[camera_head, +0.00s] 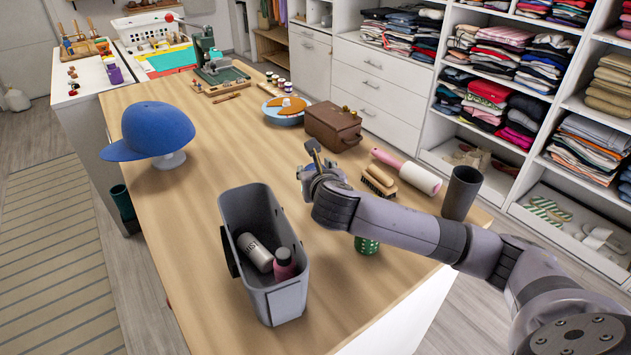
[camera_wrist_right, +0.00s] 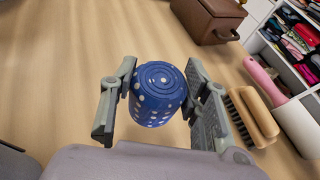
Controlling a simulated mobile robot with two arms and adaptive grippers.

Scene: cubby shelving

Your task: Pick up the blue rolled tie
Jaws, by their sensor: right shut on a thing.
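The blue rolled tie (camera_wrist_right: 158,95) has white dots and a spiral top, and sits upright between the two fingers of my right gripper (camera_wrist_right: 161,88) in the right wrist view. The right gripper is shut on it. In the head view my right gripper (camera_head: 318,170) is over the wooden table, behind the grey bin, and mostly hides the tie. I cannot tell how far the tie is from the tabletop. My left gripper is not in view.
A grey bin (camera_head: 295,297) with two bottles stands in front. A green dotted roll (camera_head: 367,244), a brush (camera_head: 380,180), a pink-handled lint roller (camera_head: 408,172), a dark cup (camera_head: 461,193) and a brown box (camera_head: 333,124) are nearby. A blue cap (camera_head: 150,130) stands left.

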